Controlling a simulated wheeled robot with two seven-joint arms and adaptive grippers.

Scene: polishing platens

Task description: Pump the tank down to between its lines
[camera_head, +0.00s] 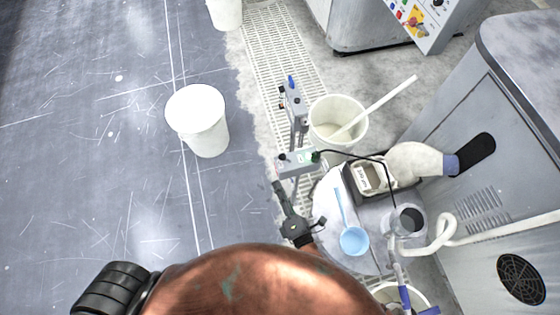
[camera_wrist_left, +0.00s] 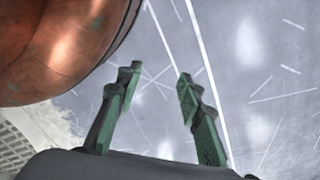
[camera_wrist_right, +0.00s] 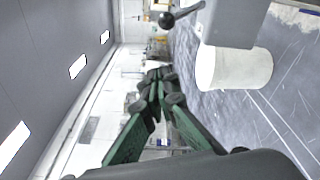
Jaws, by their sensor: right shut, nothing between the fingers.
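A small grey control box (camera_head: 292,163) with a green-lit part stands on a post near the middle of the head view. My right gripper (camera_head: 278,187) is just below and left of it, shut and empty. In the right wrist view its fingertips (camera_wrist_right: 158,80) meet, with a grey box (camera_wrist_right: 232,20) and a black ball knob (camera_wrist_right: 167,20) beyond them, apart. A dark-framed container with a white label (camera_head: 363,177) sits on the round pale top right of the box. I cannot tell which vessel is the tank, and no level lines are readable. My left gripper (camera_wrist_left: 155,85) is open and empty.
A blue ladle (camera_head: 353,240) lies on the round top. A white bucket with a stick (camera_head: 337,113) stands behind it. A pale hose (camera_head: 440,232) and grey cabinet (camera_head: 470,130) are right. A white bucket (camera_head: 200,125) stands left on the scratched floor, which is mostly clear.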

